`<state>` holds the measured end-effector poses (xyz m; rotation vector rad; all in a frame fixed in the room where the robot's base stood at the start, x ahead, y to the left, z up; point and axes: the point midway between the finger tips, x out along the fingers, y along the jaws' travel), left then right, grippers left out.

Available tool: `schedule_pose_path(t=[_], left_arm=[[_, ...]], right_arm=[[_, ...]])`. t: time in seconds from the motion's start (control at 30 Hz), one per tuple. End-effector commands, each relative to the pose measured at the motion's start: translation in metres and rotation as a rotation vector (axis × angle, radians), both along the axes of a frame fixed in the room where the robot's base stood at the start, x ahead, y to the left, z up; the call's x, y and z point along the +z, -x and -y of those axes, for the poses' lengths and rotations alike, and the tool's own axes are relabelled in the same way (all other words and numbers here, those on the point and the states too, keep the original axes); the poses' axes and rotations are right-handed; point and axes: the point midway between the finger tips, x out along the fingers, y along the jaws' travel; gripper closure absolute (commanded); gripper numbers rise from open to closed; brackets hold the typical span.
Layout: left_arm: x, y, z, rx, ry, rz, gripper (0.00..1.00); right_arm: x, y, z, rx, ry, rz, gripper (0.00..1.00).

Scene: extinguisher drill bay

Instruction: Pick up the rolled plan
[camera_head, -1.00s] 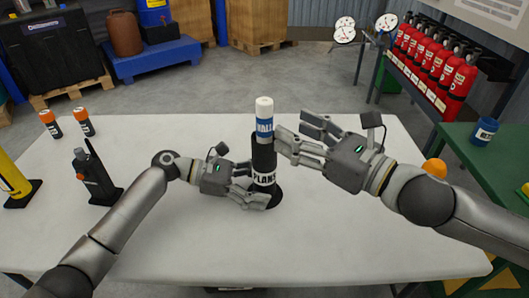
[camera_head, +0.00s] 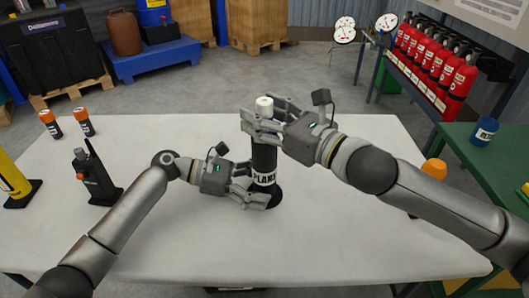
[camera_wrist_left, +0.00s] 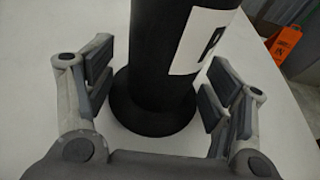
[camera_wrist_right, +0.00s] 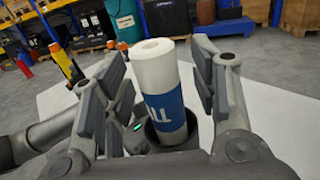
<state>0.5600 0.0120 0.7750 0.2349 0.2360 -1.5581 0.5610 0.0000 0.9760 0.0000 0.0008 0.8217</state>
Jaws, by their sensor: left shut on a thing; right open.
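The rolled plan (camera_head: 264,102) is white with a blue lettered band. It stands upright in a black tube labelled PLANS (camera_head: 264,158) on the white table. My left gripper (camera_head: 257,190) is shut on the tube low down, near its round base; the left wrist view shows the black tube (camera_wrist_left: 160,60) between its fingers. My right gripper (camera_head: 262,122) is open, with its fingers on either side of the plan's upper part. In the right wrist view the plan (camera_wrist_right: 157,75) stands between the spread fingers. In the head view these fingers hide the blue band.
A black radio (camera_head: 95,180), two orange-capped bottles (camera_head: 86,124) and a yellow cylinder (camera_head: 12,180) stand at the table's left. An orange round object (camera_head: 434,170) is at the right edge. The front of the white table (camera_head: 200,255) is clear.

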Motion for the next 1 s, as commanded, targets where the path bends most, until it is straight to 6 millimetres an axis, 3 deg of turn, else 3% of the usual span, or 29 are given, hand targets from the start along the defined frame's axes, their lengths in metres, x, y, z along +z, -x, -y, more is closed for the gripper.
schedule_pose_path(t=[0.13, 0.57, 0.87, 1.0], left_arm=[[0.001, 0.0, 0.0, 0.0, 0.001, 0.001, 0.38], [0.001, 0.0, 0.0, 0.0, 0.001, 0.001, 0.38], [0.001, 0.0, 0.0, 0.0, 0.001, 0.001, 0.38], [0.001, 0.0, 0.0, 0.0, 0.001, 0.001, 0.38]], right_arm=[[0.0, 0.0, 0.0, 0.0, 0.0, 0.0, 0.46], [0.0, 0.0, 0.0, 0.0, 0.0, 0.0, 1.0], [0.002, 0.0, 0.0, 0.0, 0.0, 0.001, 1.0], [0.012, 0.0, 0.0, 0.001, 0.0, 0.004, 1.0]])
